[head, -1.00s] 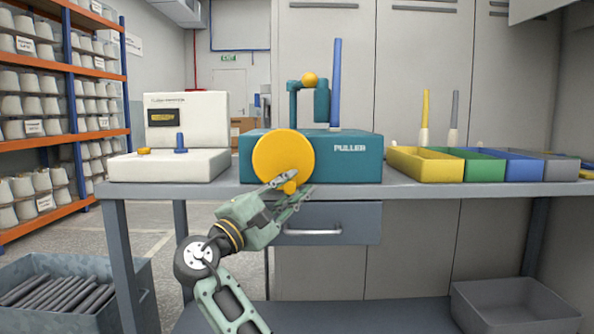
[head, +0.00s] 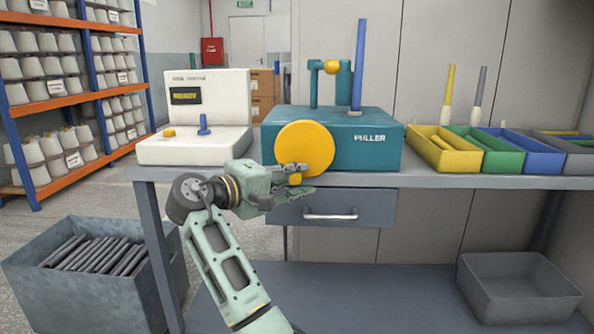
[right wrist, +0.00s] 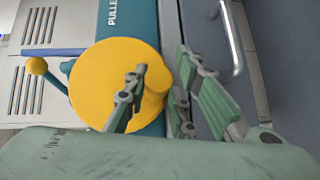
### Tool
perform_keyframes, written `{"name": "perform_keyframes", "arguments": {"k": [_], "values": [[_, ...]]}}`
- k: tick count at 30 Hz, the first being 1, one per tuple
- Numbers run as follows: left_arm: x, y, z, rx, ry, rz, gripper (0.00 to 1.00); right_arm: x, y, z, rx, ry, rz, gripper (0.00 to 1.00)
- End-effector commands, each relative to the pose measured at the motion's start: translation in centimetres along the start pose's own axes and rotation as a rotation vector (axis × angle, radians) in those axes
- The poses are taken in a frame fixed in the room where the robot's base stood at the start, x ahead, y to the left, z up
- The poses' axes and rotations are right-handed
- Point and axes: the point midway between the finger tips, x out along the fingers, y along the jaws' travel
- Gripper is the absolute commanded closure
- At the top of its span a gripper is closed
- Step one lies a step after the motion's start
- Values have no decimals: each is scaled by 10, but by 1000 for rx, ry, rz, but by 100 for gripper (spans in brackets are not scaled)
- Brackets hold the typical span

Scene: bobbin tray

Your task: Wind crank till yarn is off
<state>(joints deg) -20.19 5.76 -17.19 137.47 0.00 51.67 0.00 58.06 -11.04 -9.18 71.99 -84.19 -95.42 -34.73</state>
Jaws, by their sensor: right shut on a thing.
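A teal puller machine (head: 385,153) stands on the bench with a round yellow crank disc (head: 303,145) on its front. My right gripper (head: 293,174) is shut on the yellow crank knob (head: 296,180) at the disc's bottom edge. In the right wrist view, the fingers (right wrist: 160,95) close around the knob beside the yellow disc (right wrist: 105,85). A blue bobbin tube (head: 359,65) stands upright on the puller, beside a teal bracket with a yellow ball (head: 331,67). I cannot make out yarn on the tube. My left gripper is not in view.
A white tester (head: 205,148) stands left of the puller. Yellow (head: 447,160), green, blue and grey trays line the bench's right. A drawer handle (head: 330,216) sits below the gripper. A bin of dark rods (head: 45,285) and an empty grey bin (head: 515,300) stand lower down.

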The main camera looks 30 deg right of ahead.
Motion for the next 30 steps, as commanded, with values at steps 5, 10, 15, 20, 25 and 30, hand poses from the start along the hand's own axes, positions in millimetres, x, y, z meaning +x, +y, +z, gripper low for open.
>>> {"name": "perform_keyframes", "arguments": {"k": [5, 10, 15, 20, 25, 30], "values": [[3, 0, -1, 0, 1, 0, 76, 0, 8, 0, 21, 1, 6, 100], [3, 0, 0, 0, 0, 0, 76, 1, 8, 0, 22, 0, 6, 100], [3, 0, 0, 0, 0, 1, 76, 1, 8, 0, 21, 0, 7, 73], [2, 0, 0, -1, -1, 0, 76, 1, 6, 0, 18, 0, 4, 61], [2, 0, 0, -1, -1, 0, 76, 1, 4, 0, 14, -1, 0, 61], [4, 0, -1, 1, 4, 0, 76, -5, 3, 0, 12, 1, -3, 61]]}}
